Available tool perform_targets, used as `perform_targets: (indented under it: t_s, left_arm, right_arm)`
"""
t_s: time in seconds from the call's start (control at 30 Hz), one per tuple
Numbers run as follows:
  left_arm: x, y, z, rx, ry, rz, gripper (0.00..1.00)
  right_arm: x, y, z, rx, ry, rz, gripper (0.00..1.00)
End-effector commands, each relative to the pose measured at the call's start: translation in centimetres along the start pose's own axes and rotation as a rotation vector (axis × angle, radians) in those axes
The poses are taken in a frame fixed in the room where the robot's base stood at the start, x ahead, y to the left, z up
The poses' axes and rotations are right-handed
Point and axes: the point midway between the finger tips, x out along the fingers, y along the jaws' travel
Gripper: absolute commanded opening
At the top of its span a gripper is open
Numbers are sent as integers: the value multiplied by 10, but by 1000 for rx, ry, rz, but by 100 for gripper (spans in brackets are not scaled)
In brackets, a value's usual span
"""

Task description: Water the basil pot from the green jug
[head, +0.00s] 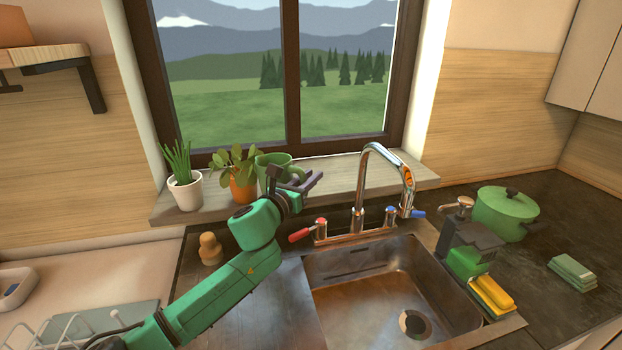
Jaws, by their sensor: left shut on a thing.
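The green jug (273,160) is at the windowsill, just right of the basil pot. My left gripper (308,183) is shut on the jug from its right front side and hides its lower part. The jug's rim is up and close to the basil leaves; I cannot tell whether it is tilted or lifted clear of the sill. The leafy basil (236,160) grows in an orange pot (241,190) on the sill, partly behind my left arm. No water shows. My right gripper is not in view.
A white pot of chives (185,192) stands left on the windowsill (190,214). The chrome tap (372,165) rises right of my gripper, with a red-handled lever (302,235) close by. The sink (385,290) lies in front. A green pot (504,212) stands right.

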Motion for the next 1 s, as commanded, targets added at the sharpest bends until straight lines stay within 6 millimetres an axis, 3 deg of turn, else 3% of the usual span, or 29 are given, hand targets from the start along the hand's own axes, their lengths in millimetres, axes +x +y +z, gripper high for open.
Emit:
perform_targets:
  t_s: [0.23,0.8,1.0]
  left_arm:
    - [0,15,30,-288,-4,-1,0]
    - [0,49,85,-737,-4,-1,0]
    - [0,50,78,-742,-3,-1,0]
  right_arm:
    - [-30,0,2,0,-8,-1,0]
    - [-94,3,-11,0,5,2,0]
    - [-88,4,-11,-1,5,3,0]
